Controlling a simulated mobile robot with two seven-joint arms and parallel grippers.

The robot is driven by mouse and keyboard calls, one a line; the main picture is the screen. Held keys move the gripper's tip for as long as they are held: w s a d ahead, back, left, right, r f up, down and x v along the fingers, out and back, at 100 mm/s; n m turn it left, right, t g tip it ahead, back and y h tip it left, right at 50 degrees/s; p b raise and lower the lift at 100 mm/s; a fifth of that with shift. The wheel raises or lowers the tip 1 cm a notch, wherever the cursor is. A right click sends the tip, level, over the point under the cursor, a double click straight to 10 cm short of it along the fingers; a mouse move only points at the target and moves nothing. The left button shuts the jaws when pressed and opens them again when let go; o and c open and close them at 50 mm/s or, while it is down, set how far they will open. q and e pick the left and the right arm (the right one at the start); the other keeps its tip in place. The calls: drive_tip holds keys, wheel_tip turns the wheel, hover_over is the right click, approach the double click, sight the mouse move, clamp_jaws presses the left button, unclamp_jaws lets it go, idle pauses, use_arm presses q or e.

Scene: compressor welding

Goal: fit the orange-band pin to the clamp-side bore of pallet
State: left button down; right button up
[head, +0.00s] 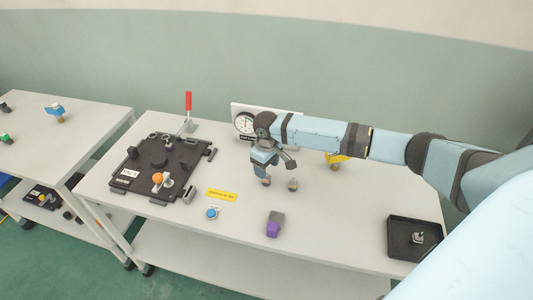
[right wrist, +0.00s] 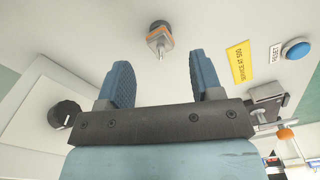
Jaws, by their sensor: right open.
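The orange-band pin (right wrist: 158,40) stands on the table, a dark-topped metal piece with an orange band. It also shows, small, in the head view (head: 292,184). My right gripper (head: 272,178) is open and empty above the table, just left of the pin in the head view. In the right wrist view its blue fingers (right wrist: 162,72) are apart, with the pin beyond the tips and apart from them. The black pallet (head: 128,186) lies on the table at left, with an orange-knobbed clamp (head: 158,178) near its front. I cannot make out the clamp-side bore. My left gripper is out of view.
A black tray (head: 398,247) sits at right. The table between block and tray is clear.

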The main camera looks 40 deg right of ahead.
drive_tip(key=shift+f, duration=2.15)
clamp_jaws()
drive_tip(key=c, duration=0.9)
unclamp_jaws()
clamp_jaws()
drive_tip(key=shift+r, duration=0.25)
drive_tip(key=shift+r+p, duration=2)
drive_tip(key=shift+p, duration=0.75)
